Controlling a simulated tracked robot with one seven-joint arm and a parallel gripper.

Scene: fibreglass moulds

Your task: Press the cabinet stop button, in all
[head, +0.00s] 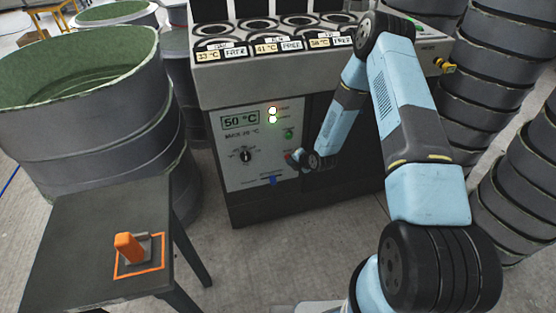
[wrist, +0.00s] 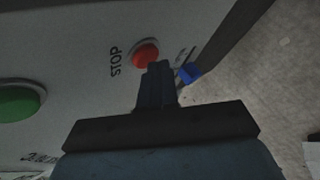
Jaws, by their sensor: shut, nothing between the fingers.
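The cabinet (head: 230,178) stands ahead with a light grey control panel on its front. Its red stop button shows in the wrist view (wrist: 146,50) beside the word STOP, with its lower edge overlapped by my fingertips. In the head view the red button (head: 288,157) is small at the panel's right side, next to my gripper (head: 298,159). In the wrist view my gripper (wrist: 159,68) is shut and empty, its tips right at the button. I cannot tell whether they touch it.
A green button (wrist: 18,103) sits on the same panel, and a blue part (wrist: 190,73) lies close beside my fingers. A black table (head: 75,235) with an orange-handled tool (head: 128,247) stands at left. Stacked grey moulds (head: 500,75) flank the cabinet at right.

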